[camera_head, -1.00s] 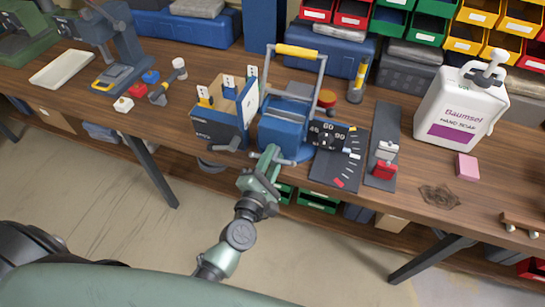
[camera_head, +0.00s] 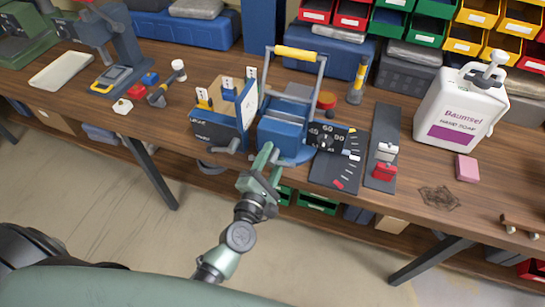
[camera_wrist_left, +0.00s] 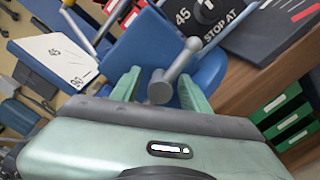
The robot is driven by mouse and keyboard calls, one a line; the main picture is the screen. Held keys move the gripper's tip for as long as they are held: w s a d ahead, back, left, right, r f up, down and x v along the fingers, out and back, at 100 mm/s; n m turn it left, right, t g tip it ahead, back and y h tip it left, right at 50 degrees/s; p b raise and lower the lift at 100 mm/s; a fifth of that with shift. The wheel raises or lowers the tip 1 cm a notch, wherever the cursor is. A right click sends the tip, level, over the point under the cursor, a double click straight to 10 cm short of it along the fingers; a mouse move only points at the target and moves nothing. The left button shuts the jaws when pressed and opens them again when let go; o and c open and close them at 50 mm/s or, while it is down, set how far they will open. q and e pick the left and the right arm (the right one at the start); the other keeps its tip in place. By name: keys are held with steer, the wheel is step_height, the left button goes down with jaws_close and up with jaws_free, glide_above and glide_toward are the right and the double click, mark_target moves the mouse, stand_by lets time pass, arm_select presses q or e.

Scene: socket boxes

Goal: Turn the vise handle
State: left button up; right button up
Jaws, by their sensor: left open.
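A blue vise (camera_head: 282,133) stands at the front edge of the wooden bench, with a tall grey frame and a yellow grip (camera_head: 297,52) above it. My left gripper (camera_head: 267,158) is at its front, pointing at it. In the left wrist view, the grey vise handle (camera_wrist_left: 180,63), a rod with a ball end, runs from a round hub (camera_wrist_left: 160,88). The hub and lower rod lie between the two green fingers of my open left gripper (camera_wrist_left: 158,84). I cannot tell whether either finger touches them. My right gripper is not in view.
A blue box with markers (camera_head: 222,115) stands left of the vise. A black angle dial (camera_head: 328,137) and a scale plate (camera_head: 335,170) stand to its right. Beyond is a grey strip with a red block (camera_head: 384,171). A soap jug (camera_head: 460,108) stands further right.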

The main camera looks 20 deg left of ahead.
mark_target(270, 164)
arm_select(q)
steer(key=s+b, duration=0.2)
steer(key=s, duration=0.5)
steer(key=shift+s+a, duration=0.15)
steer(key=shift+s, duration=0.2)
steer(key=shift+o, duration=0.2)
steer(key=shift+n, duration=0.9)
steer(key=w+b, duration=0.6)
steer(key=w, duration=0.1)
steer(key=shift+s, duration=0.1)
jaws_close()
